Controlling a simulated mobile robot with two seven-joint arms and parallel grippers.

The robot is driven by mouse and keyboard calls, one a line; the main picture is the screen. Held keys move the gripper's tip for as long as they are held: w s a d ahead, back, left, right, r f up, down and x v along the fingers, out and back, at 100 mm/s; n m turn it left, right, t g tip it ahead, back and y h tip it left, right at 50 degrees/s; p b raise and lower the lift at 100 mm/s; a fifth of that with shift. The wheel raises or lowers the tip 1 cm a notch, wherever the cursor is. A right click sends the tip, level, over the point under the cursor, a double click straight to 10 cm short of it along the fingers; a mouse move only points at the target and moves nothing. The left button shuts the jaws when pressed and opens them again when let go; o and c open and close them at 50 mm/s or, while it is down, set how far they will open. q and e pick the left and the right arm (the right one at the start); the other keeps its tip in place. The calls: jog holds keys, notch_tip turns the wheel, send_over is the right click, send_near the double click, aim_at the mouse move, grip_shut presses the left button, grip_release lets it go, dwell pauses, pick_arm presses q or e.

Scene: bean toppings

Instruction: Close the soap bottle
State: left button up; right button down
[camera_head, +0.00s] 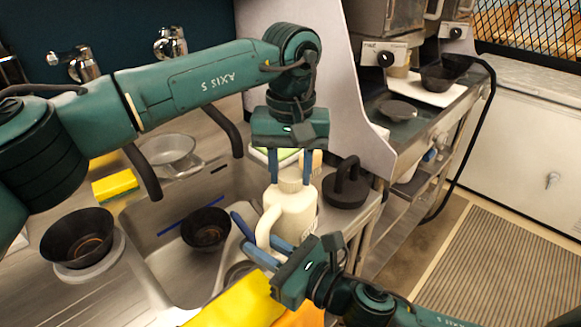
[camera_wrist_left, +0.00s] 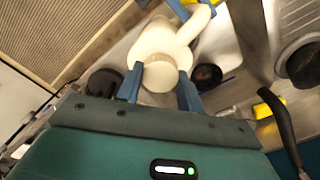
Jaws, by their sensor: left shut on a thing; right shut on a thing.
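The soap bottle (camera_head: 295,212) is a cream-white jug with a side handle. It stands upright at the right edge of the sink. My left gripper (camera_head: 291,180) points down from above, with its blue fingers on either side of the round cream cap. In the left wrist view, the cap (camera_wrist_left: 160,77) sits over the bottle's neck (camera_wrist_left: 160,45) between the fingers. I cannot tell how tightly the cap is seated. My right gripper (camera_head: 258,238) comes from below right and is shut on the bottle at its handle; the exact contact is partly hidden.
The sink holds a dark bowl (camera_head: 206,229). Another dark bowl (camera_head: 77,237) and a yellow sponge (camera_head: 115,186) lie left of it. A black press-like tool (camera_head: 346,186) stands close right of the bottle, near a pale partition (camera_head: 345,100). A yellow item (camera_head: 238,303) is in front.

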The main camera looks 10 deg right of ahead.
pick_arm(q)
jog(key=m, duration=0.7)
jog(key=shift+m, duration=0.4)
jog(key=o, duration=0.9)
jog(key=shift+o, duration=0.2)
jog(key=shift+r, duration=0.1)
jog(key=shift+r, duration=2.2)
jog(key=shift+c, duration=0.5)
